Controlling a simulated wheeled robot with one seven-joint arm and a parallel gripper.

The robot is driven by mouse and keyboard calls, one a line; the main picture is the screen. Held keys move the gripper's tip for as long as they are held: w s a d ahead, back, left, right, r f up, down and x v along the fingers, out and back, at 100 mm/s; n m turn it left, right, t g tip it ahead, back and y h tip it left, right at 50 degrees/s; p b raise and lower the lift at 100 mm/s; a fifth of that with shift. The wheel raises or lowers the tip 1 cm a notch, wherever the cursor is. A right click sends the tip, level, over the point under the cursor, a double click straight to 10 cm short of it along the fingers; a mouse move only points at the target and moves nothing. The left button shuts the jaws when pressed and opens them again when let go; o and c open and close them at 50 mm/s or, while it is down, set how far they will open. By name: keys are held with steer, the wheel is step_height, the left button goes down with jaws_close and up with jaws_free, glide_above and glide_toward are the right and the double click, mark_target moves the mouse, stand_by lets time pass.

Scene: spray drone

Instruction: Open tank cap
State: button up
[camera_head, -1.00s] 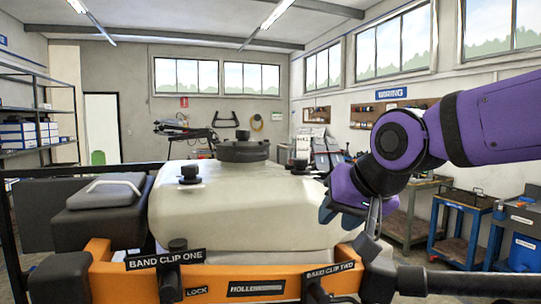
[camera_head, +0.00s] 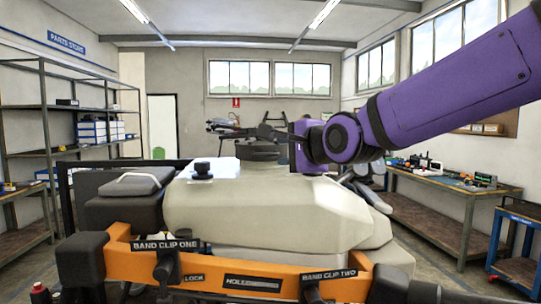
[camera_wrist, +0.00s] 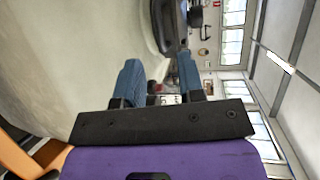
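The cream tank (camera_head: 265,212) fills the middle of the head view. Its wide black cap (camera_head: 258,151) sits on top. In the wrist view the dark cap (camera_wrist: 166,25) lies ahead of the fingertips, at the top of the picture. My gripper (camera_wrist: 157,66) is open, with two blue fingers and nothing between them. In the head view my gripper (camera_head: 288,140) is at the cap's right side, about level with it. Its fingers are hard to make out there. I cannot tell whether they touch the cap.
The orange frame (camera_head: 220,268) with band clip labels runs along the front. A grey box with a handle (camera_head: 135,185) is at left. Shelving (camera_head: 90,130) and a workbench (camera_head: 450,205) stand farther off.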

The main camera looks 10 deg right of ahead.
mark_target(269, 154)
steer(key=x, duration=0.8)
steer(key=shift+w+a, duration=0.15)
steer(key=shift+w, duration=0.15)
jaws_close()
